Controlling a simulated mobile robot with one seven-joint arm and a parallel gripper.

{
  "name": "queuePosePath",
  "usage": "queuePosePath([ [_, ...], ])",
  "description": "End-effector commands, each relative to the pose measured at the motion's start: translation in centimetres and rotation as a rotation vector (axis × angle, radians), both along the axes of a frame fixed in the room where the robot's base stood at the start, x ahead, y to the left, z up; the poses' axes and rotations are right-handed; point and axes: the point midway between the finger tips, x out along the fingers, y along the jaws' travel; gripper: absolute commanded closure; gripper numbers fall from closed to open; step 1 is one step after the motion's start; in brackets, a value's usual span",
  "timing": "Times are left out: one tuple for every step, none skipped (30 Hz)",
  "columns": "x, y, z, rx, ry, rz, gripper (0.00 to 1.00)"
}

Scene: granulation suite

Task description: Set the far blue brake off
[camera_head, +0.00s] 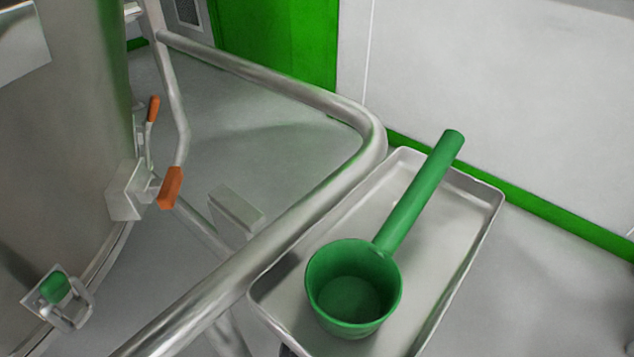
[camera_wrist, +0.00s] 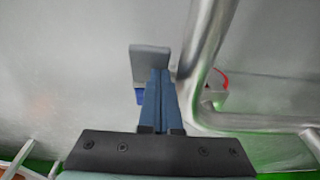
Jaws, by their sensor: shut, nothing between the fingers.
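My gripper (camera_wrist: 160,74) shows in the wrist view with its two blue-grey fingers together and nothing between them. Their tips are in front of a grey block (camera_wrist: 150,54), and I cannot tell whether they touch it. A small bright blue part (camera_wrist: 139,97) shows just left of the fingers, below the block. It may be the blue brake; most of it is hidden, so its setting cannot be told. No blue brake shows in the head view, and my gripper is not in that view.
A bent steel rail (camera_head: 290,245) crosses the head view beside a steel vessel (camera_head: 60,130) with orange-gripped levers (camera_head: 170,188). A steel tray (camera_head: 462,215) holds a green scoop (camera_head: 352,290). A grey block (camera_head: 236,210) sits low inside the rail.

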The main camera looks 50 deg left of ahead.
Motion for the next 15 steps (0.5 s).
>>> queuePosePath([
  [-0.23,-0.1,-0.1,-0.003,0.006,0.001,1.0],
  [-0.26,-0.1,-0.12,-0.003,0.006,0.001,1.0],
  [-0.29,-0.11,-0.15,-0.003,0.006,0.001,1.0],
  [-0.33,-0.12,-0.18,-0.003,0.006,0.001,1.0],
  [-0.38,-0.14,-0.21,-0.003,0.007,0.001,1.0],
  [-0.45,-0.19,-0.25,-0.004,0.007,0.001,1.0],
  [-0.51,-0.22,-0.29,-0.005,0.008,0.001,1.0],
  [-0.58,-0.24,-0.33,-0.005,0.008,0.001,1.0],
  [-0.67,-0.26,-0.38,-0.005,0.008,0.001,1.0],
  [-0.72,-0.26,-0.43,-0.005,0.008,0.001,1.0],
  [-0.8,-0.29,-0.49,-0.005,0.008,0.001,1.0],
  [-0.91,-0.35,-0.6,-0.005,0.01,0.0,1.0],
  [-0.99,-0.37,-0.67,-0.005,0.009,0.0,1.0],
  [-1.06,-0.38,-0.75,-0.005,0.009,0.0,1.0],
  [-1.17,-0.43,-0.9,-0.006,0.009,-0.001,1.0],
])
